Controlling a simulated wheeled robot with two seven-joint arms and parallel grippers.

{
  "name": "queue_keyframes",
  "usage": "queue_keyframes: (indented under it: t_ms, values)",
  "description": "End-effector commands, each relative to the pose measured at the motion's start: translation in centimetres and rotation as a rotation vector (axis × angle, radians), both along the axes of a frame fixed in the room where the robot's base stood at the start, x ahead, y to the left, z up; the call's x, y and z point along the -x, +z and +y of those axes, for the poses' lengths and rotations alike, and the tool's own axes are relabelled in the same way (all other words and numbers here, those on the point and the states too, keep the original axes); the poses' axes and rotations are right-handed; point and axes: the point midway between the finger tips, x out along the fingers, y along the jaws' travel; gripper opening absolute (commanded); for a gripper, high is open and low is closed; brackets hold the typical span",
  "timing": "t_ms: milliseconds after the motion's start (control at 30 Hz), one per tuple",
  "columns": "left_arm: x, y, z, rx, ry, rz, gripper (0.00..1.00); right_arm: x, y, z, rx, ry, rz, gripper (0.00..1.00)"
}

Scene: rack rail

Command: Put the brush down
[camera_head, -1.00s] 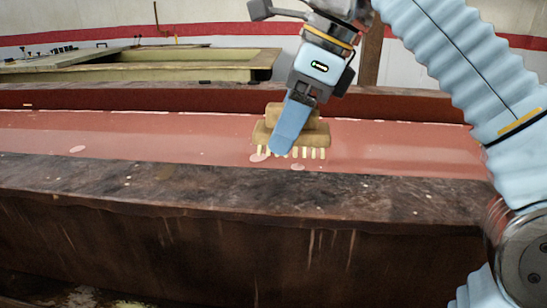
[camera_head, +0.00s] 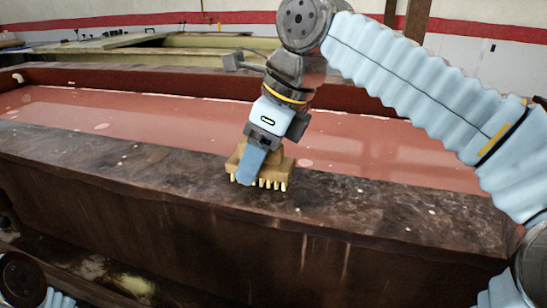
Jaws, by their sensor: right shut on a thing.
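The brush (camera_head: 275,172) is a tan block with a row of pale bristles pointing down. My right gripper (camera_head: 252,166) is shut on it, with a blue finger across its near side. The brush is upright over the dark, worn near ledge (camera_head: 360,203) of the trough. Its bristle tips are at or just above the ledge surface; I cannot tell whether they touch. My left gripper is not in view.
The trough's reddish basin (camera_head: 380,145) lies behind the ledge. Another pale, open trough (camera_head: 185,57) stands farther back. The ledge is clear on both sides of the brush, apart from small pale specks.

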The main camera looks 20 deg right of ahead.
Motion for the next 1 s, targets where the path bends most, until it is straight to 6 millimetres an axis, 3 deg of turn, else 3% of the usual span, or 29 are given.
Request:
queue_keyframes:
  t_ms: [300,333,500,800,1000]
  values:
    - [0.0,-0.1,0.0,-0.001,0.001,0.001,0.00,0.1,-0.2,0.0,0.000,0.000,0.000,0.33]
    - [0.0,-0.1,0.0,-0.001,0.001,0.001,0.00,0.1,-0.2,0.0,0.000,0.000,0.000,0.59]
    - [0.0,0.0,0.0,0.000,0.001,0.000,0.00,0.1,-0.1,0.0,0.000,0.001,0.000,0.83]
    - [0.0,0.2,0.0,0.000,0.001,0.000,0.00,0.1,0.2,0.0,0.000,0.001,0.000,0.83]
    - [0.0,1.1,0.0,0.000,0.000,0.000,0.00,0.6,3.0,-0.9,-0.002,0.000,-0.002,0.83]
